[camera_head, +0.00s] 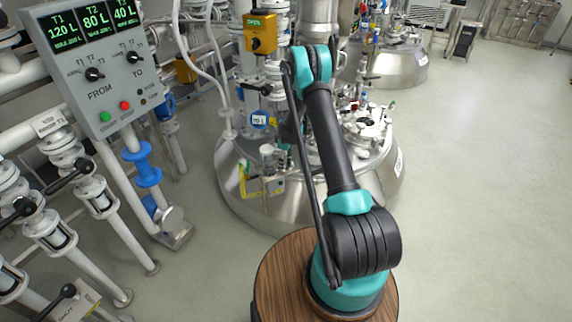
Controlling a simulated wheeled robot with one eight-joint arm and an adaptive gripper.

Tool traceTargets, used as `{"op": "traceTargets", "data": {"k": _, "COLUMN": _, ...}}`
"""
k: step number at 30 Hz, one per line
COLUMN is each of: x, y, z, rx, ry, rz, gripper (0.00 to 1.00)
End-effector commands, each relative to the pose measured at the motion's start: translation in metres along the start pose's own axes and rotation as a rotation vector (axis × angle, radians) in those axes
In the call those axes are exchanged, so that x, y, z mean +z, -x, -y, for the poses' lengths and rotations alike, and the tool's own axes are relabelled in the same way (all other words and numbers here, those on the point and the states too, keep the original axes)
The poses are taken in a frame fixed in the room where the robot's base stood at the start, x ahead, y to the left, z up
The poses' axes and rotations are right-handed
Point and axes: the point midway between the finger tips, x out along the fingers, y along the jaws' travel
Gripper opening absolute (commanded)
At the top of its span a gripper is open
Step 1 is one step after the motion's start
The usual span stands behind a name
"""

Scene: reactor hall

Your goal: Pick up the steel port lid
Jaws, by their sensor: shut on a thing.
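The steel reactor vessel (237,190) stands in the middle, with ports and fittings crowded on its top. My arm rises in front of it and bends at the top. A teal part of my wrist (290,132) shows in part behind the upper arm, above the vessel's top. My gripper's fingers are hidden behind the arm, and I cannot make out what is between them. I cannot clearly single out the steel port lid among the fittings.
A control panel (97,70) with T1, T2 and T3 readouts stands at the left, above white pipes and valves with black handles (68,178). A yellow box (260,34) hangs over the vessel. Another steel vessel (392,68) stands behind. The floor at the right is clear.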

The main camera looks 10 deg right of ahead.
Motion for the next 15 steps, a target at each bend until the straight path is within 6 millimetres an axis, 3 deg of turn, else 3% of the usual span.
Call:
{"op": "traceTargets", "data": {"k": 8, "x": 0.000, "y": 0.014, "z": 0.000, "rx": 0.000, "ry": 0.000, "rz": 0.000, "gripper": 0.34}}
{"op": "traceTargets", "data": {"k": 15, "x": 0.000, "y": 0.057, "z": 0.000, "rx": 0.000, "ry": 0.000, "rz": 0.000, "gripper": 0.34}}
